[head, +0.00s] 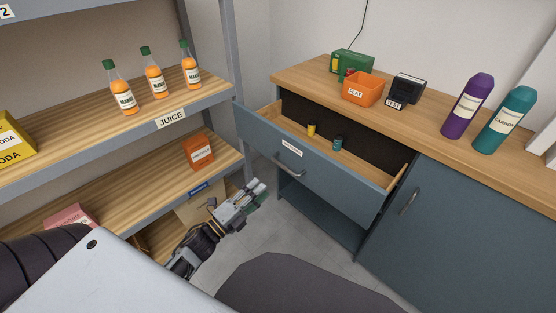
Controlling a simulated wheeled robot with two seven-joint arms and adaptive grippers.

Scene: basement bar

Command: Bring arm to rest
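My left gripper (256,193) hangs in front of the shelf rack, to the left of the grey-blue cabinet and below its open drawer (297,157). It touches neither the drawer nor the shelf as far as I can see. I see nothing held in it, but its fingers are too small and angled to tell whether they are open or shut. My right gripper is not in view. The drawer is pulled out, with a small yellow container (311,129) and a small teal container (337,144) inside.
Three orange bottles (155,80) stand on the upper shelf (60,134); an orange box (198,151) is on the lower one. The wooden counter (430,118) bears an orange bin (362,89), a black device (408,90), a purple bottle (468,106) and a teal bottle (506,120). Grey floor shows below the drawer.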

